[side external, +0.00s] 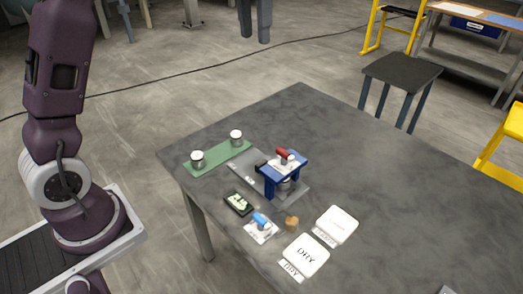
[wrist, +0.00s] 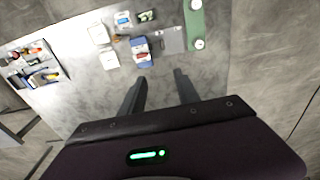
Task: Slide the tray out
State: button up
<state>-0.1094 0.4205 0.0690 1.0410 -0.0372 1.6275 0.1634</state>
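The blue press (side external: 289,163), with a red handle on top, stands on the table; it also shows in the wrist view (wrist: 141,50). A silver round part sits under its frame. A flat grey plate (side external: 243,161) reaches out from its left side and looks like the tray or its rail; it also shows in the wrist view (wrist: 171,41). A small dark block, perhaps a tray handle, is at the press's left side. My gripper (side external: 255,24) is high above the table, far from the press; its fingers are apart and empty in the wrist view (wrist: 160,88).
A green mat (side external: 218,158) with two metal cups lies left of the press. A dark device (side external: 238,203), a blue item on a white card (side external: 261,226), a brown knob (side external: 291,223) and white labelled squares (side external: 337,225) lie in front. The table behind the press is clear.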

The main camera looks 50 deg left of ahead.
aim_at(261, 162)
jog(key=shift+g, duration=0.3)
jog(key=w+f, duration=0.1)
jog(key=f, duration=1.2)
jog(key=w+f, duration=0.1)
jog(key=f, duration=1.2)
jog(key=a+f, duration=0.1)
jog(key=f, duration=1.2)
jog(key=shift+w+f, duration=0.3)
jog(key=shift+w, duration=0.1)
grip_shut()
jog(key=shift+a+r, duration=0.1)
